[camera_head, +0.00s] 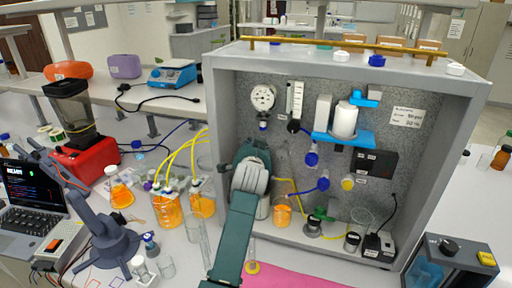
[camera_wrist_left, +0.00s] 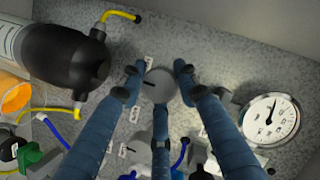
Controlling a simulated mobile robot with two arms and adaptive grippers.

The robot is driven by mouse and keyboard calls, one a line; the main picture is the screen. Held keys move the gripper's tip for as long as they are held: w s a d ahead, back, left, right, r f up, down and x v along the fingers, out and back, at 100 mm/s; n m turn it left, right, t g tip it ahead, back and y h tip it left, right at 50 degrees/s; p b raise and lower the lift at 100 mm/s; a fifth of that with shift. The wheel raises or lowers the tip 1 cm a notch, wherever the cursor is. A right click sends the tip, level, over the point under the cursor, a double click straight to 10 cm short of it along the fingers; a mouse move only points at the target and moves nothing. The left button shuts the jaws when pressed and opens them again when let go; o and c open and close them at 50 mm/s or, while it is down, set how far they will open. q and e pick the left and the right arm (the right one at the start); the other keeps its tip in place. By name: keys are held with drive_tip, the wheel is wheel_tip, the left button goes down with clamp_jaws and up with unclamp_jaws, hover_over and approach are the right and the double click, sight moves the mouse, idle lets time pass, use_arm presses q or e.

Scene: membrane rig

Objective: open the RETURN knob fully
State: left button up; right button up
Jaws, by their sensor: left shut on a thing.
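A round grey knob (camera_wrist_left: 162,88) sits on the speckled panel in the left wrist view, with a short dark mark on its left side. My left gripper (camera_wrist_left: 158,74) has its blue fingers around this knob, two at its sides and one below, shut on it. Small white labels lie beside it, too small to read, so I cannot confirm the name RETURN. In the head view my left arm reaches up to the panel (camera_head: 226,112), and its wrist hides the knob and the fingers. My right gripper is not in view.
A pressure gauge (camera_head: 263,97) is above the wrist. A white filter on a blue holder (camera_head: 344,138) and a black box (camera_head: 374,163) are to the right. An orange beaker (camera_head: 282,215) stands close to my arm. Flasks with yellow tubes (camera_head: 166,207) stand left of the rig.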

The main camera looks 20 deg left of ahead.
use_arm(q)
drive_tip(key=shift+a, duration=0.1)
drive_tip(key=o, duration=1.2)
drive_tip(key=shift+a, duration=0.1)
drive_tip(key=shift+c, duration=0.2)
